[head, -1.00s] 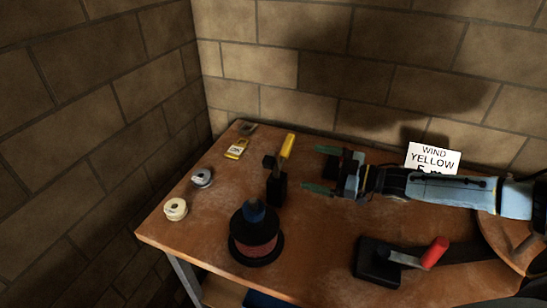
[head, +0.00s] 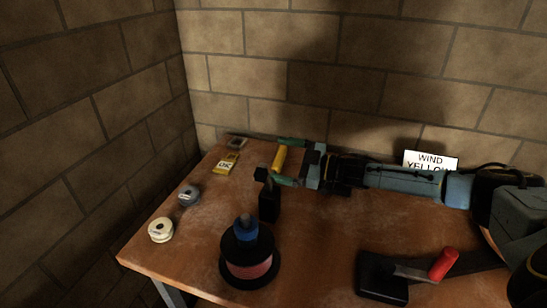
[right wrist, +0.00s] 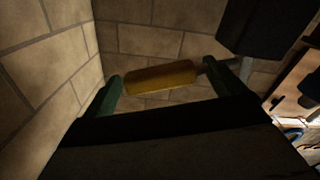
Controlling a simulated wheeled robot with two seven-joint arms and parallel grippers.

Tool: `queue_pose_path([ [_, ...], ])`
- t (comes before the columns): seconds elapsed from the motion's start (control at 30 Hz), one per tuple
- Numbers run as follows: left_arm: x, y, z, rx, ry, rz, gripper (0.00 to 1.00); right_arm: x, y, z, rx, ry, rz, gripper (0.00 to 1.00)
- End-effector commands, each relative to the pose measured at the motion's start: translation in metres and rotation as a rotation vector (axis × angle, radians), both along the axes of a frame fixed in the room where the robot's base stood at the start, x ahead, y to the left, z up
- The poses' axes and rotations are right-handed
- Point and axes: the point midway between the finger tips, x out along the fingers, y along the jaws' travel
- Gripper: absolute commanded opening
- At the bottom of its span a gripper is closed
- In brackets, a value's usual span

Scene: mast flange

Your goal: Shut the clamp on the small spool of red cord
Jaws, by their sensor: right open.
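The black spool wound with red cord (head: 248,270) stands upright near the front of the table, with a blue piece (head: 245,228) on top. Behind it is a black clamp post (head: 269,204) with a raised yellow handle (head: 279,158). I cannot tell how the clamp and spool connect. My right gripper (head: 284,162) reaches in from the right, open, its fingers on either side of the yellow handle. In the right wrist view the handle (right wrist: 160,77) lies crosswise between the open fingers (right wrist: 163,86). My left gripper is not in view.
A black base with a red-handled lever (head: 443,264) lies at the front right. A white spool (head: 161,229), a grey spool (head: 189,195) and a yellow tag (head: 226,164) lie along the left. A sign (head: 430,161) stands by the back wall.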

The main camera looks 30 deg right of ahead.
Motion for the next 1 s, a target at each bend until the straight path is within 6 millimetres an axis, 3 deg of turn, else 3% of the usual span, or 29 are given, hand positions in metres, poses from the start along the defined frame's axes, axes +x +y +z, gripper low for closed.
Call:
queue_pose_path([
  [0.2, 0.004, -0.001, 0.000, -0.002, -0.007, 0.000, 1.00, 0.017, 0.014, 0.000, -0.001, 0.000, -0.001, 0.95],
  [0.53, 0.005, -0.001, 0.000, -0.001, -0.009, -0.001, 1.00, 0.019, 0.016, -0.001, -0.001, 0.000, 0.000, 0.95],
  [1.0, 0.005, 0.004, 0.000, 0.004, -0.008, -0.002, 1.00, 0.019, 0.016, -0.001, -0.001, 0.000, 0.000, 0.34],
])
